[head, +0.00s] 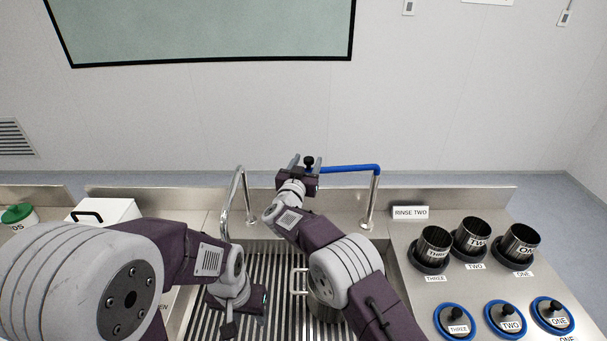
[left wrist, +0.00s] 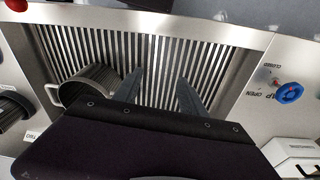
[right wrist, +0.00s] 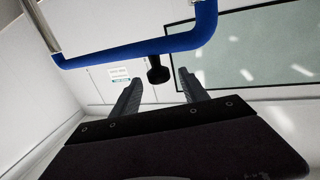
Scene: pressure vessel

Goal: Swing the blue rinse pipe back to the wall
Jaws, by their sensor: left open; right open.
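The blue rinse pipe (head: 345,168) stands on a metal post behind the sink, its blue arm reaching left to a black knob (head: 309,161). The pipe also crosses the top of the right wrist view (right wrist: 140,50), with the knob (right wrist: 157,72) below it. My right gripper (head: 307,168) is open at that end. In the right wrist view the knob appears in line with the gap between its fingers (right wrist: 158,90); whether they touch it I cannot tell. My left gripper (head: 244,318) is open and empty over the slatted sink, its fingers (left wrist: 160,90) pointing down.
A metal pot (left wrist: 92,88) sits on the sink grate (left wrist: 210,60), partly hidden by my right arm in the head view. A bare metal tap (head: 236,200) stands left of the pipe. Labelled cups (head: 434,243) and blue-ringed lids (head: 505,318) stand at right.

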